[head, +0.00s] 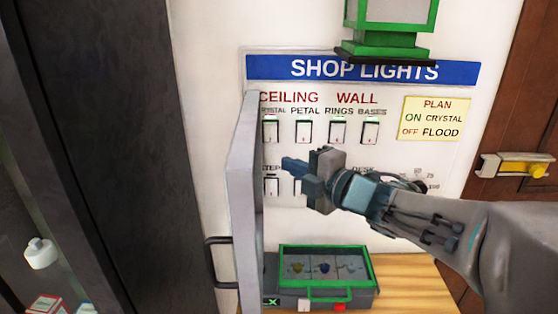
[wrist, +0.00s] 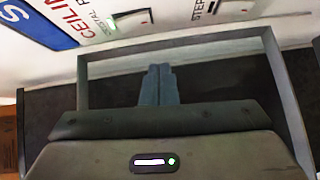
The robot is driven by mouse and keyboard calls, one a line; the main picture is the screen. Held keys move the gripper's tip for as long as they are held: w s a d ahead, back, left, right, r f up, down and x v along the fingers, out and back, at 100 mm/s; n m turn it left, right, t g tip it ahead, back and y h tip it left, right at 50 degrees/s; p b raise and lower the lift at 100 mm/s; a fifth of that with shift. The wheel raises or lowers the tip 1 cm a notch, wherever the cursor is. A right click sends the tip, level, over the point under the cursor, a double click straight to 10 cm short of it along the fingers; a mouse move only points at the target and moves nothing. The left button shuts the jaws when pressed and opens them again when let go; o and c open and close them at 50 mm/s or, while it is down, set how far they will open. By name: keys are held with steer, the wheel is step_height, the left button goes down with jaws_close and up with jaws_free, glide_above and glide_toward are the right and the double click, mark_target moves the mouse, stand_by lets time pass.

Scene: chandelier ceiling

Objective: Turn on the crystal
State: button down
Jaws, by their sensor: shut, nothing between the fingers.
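The crystal switch (head: 270,131) is the leftmost white rocker in the upper row, under CEILING on the SHOP LIGHTS panel. Its label is partly covered by the open grey panel door (head: 243,195). A white switch with a green edge, beside the CEILING lettering, shows in the wrist view (wrist: 131,17). My gripper (head: 287,163) is shut and empty. Its blue fingertips appear just below the crystal switch and above the lower row, pointing left toward the door. The closed fingers also show in the wrist view (wrist: 158,84). I cannot tell whether they touch anything.
A yellow plan note (head: 436,118) reads ON CRYSTAL, OFF FLOOD. The petal switch (head: 304,132) stands close to the right of the crystal switch. My gripper partly hides the lower row. A green-rimmed box (head: 325,262) sits on the wooden counter (head: 410,283) below.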

steer(key=v, duration=0.5)
steer(key=shift+d+f+b, duration=0.2)
steer(key=shift+f+b, duration=0.1)
steer(key=d+f+m+h, duration=0.3)
steer(key=d+m+h, duration=0.35)
steer(key=m, duration=0.25)
steer(key=d+f+m+h, duration=0.4)
steer(key=d+m+h, duration=0.2)
steer(key=m+h, duration=0.15)
steer(key=s+a+f+m+g+y, duration=0.1)
steer(key=s+a+f+m+g, duration=0.1)
steer(key=s+f+m+g, duration=0.7)
steer(key=s+f+m, duration=0.1)
steer(key=s, duration=0.5)
steer(key=shift+s+a+f+y, duration=0.3)
steer(key=shift+s+f, duration=0.1)
